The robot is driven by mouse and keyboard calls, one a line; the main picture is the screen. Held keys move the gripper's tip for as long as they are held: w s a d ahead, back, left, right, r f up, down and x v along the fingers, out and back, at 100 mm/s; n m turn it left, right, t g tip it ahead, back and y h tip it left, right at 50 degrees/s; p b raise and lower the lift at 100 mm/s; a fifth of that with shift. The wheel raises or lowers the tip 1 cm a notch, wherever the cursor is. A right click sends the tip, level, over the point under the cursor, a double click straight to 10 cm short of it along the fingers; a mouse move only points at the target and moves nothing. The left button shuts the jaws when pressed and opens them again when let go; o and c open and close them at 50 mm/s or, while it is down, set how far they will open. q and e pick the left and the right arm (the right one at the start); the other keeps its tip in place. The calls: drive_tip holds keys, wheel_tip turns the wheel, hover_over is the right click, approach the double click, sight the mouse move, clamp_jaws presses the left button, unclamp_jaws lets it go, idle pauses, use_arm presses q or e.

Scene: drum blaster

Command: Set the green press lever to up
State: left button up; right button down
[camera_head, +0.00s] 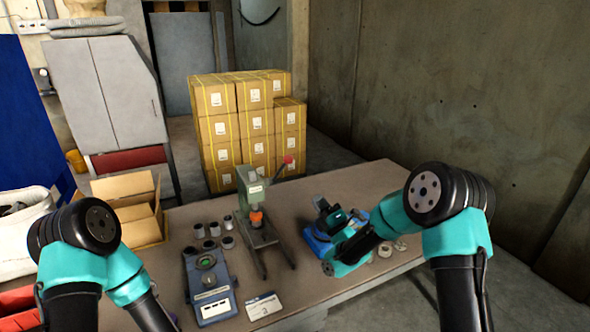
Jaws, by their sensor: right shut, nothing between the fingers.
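The green press (249,188) stands upright on the table, a little left of the picture's middle. Its lever ends in a red knob (288,160) and slants up to the right from the press head. An orange part (257,216) sits below the head, above the dark base. My right gripper (332,268) is shut and empty, low over the table to the right of the press and apart from the lever. Its fingertips are small and hard to make out. My left arm comes in at the lower left, and its gripper is out of the picture.
A blue machine (322,236) stands right of the press, beside my right arm. A blue-grey device (209,285), a white card (264,306) and several metal cups (213,229) lie left and front. An open carton (136,208) is at the left; stacked boxes (250,125) stand behind.

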sight(291, 162)
drive_tip(key=x, duration=1.4)
drive_tip(key=shift+r, duration=0.1)
